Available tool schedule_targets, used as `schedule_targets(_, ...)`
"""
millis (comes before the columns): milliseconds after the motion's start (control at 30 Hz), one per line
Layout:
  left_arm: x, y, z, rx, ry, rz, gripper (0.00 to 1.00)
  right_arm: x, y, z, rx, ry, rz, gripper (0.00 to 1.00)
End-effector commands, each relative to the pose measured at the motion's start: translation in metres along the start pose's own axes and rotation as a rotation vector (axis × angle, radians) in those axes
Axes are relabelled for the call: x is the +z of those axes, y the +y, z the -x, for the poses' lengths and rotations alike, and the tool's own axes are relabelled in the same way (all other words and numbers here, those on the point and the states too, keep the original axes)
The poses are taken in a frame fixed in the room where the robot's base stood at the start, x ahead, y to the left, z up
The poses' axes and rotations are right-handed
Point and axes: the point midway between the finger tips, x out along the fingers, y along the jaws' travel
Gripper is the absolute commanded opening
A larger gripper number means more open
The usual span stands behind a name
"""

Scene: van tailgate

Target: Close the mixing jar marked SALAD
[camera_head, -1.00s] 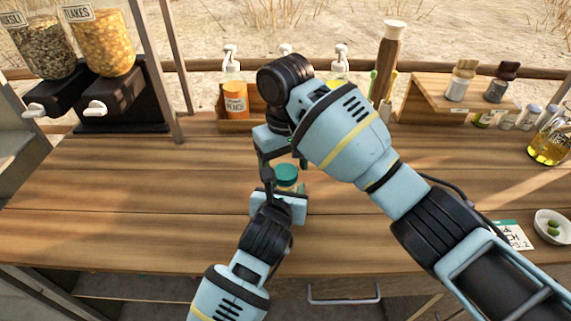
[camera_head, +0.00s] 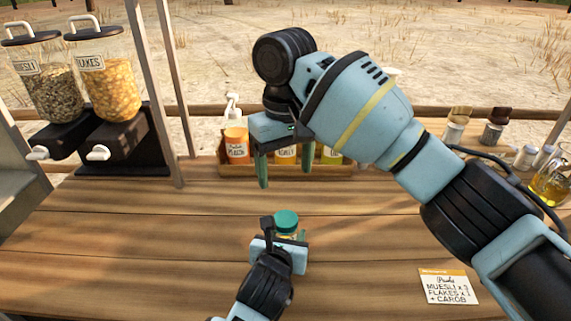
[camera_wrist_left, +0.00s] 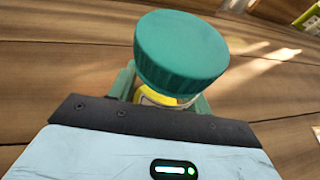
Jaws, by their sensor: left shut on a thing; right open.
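The mixing jar is a small jar with a teal ribbed lid (camera_head: 286,221), standing on the wooden counter. My left gripper (camera_head: 284,239) is shut on the jar body below the lid. In the left wrist view the lid (camera_wrist_left: 180,52) is on top of the jar, with a bit of the yellow and white body (camera_wrist_left: 155,97) under it. I cannot tell whether the lid is fully tightened, and no SALAD marking is readable. My right gripper (camera_head: 285,172) is open and empty, fingers pointing down, above and behind the jar, clear of the lid.
A wooden rack of pump bottles (camera_head: 237,143) stands behind my right gripper. Muesli and flakes dispensers (camera_head: 108,85) stand at the back left. An order card (camera_head: 449,287) lies at front right; shakers and an oil jug (camera_head: 550,187) are beyond my right arm. The counter's left is clear.

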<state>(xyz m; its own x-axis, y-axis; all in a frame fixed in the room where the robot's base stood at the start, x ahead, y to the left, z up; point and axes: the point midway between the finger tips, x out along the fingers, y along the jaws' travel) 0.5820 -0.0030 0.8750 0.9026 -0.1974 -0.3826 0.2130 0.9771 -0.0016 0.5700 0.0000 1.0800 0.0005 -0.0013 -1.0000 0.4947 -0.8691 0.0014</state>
Motion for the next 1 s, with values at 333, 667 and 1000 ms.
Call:
schedule_targets(333, 0.0, 0.0, 0.0, 0.001, 0.0, 0.0, 0.53, 0.0, 0.0, 0.002, 0.0, 0.0, 0.0, 0.71)
schedule_targets(667, 0.0, 0.0, 0.0, 0.0, 0.0, 0.0, 0.74, 0.0, 0.0, 0.001, 0.0, 0.0, 0.0, 0.71)
schedule_targets(1000, 0.0, 0.0, 0.019, 0.0, -0.001, 0.001, 0.74, 0.0, 0.0, 0.005, 0.002, 0.003, 0.0, 0.71)
